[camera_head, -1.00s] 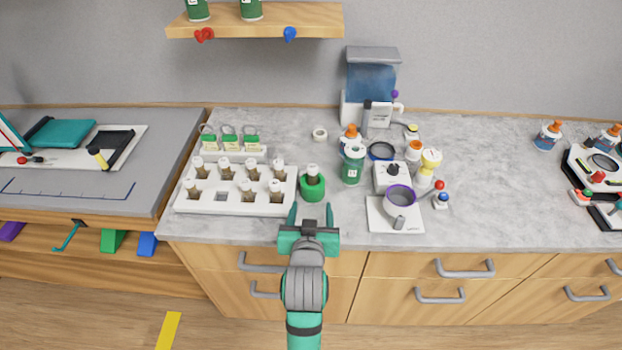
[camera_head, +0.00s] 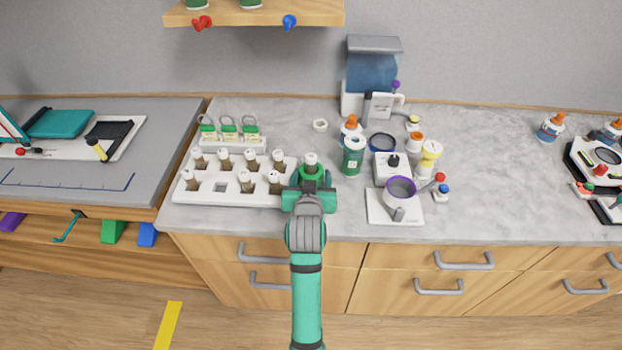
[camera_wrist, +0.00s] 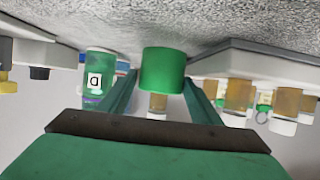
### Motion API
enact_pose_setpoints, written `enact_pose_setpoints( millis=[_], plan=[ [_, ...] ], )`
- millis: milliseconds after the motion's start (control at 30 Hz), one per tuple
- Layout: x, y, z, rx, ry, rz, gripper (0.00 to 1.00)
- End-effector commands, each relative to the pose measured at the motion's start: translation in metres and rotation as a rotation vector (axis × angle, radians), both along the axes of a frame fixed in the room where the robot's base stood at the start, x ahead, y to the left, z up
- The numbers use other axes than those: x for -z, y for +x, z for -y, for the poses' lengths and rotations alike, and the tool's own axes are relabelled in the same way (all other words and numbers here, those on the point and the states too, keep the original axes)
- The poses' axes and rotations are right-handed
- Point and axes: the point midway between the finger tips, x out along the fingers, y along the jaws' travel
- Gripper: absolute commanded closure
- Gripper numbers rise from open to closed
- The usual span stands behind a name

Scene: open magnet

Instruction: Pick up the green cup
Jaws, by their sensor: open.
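The green cup (camera_wrist: 163,70) stands on the grey counter, and a small white-capped brown vial (camera_head: 311,160) rises out of it. In the head view the cup (camera_head: 312,172) is partly hidden by my gripper (camera_head: 311,182). In the wrist view my gripper (camera_wrist: 160,98) is open. Its two fingers stand on either side of the cup, with a gap showing at the left finger. The right finger looks close to the cup, and I cannot tell whether it touches.
A white vial rack (camera_head: 205,196) stands close on the left. To the right are a green labelled jar (camera_head: 352,158) and a white stand with a purple-rimmed ring (camera_head: 380,212). A wooden shelf (camera_head: 255,17) hangs above the back.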

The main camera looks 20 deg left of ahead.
Motion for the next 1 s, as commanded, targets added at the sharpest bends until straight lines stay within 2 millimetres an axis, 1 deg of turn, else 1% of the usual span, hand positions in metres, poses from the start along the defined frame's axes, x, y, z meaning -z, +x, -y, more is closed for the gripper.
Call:
enact_pose_setpoints(
  millis=[33,167,400,467,500,533,667,867,1000],
  plan=[
    [0.004,0.006,-0.001,0.002,-0.002,-0.004,0.42],
    [0.007,0.014,-0.002,0.003,-0.002,-0.003,0.42],
    [0.007,0.014,-0.004,0.001,-0.001,-0.003,0.42],
    [0.007,0.013,-0.006,-0.003,-0.002,-0.003,0.56],
    [0.007,0.013,-0.008,-0.006,-0.002,-0.003,0.66],
    [0.007,0.012,-0.009,-0.007,-0.001,-0.002,0.73],
    [0.006,0.012,-0.011,-0.01,-0.001,-0.001,0.74],
    [0.005,0.013,-0.007,-0.004,0.0,0.0,0.74],
    [-0.001,0.014,-0.005,-0.001,-0.001,0.0,0.74]
  ],
)
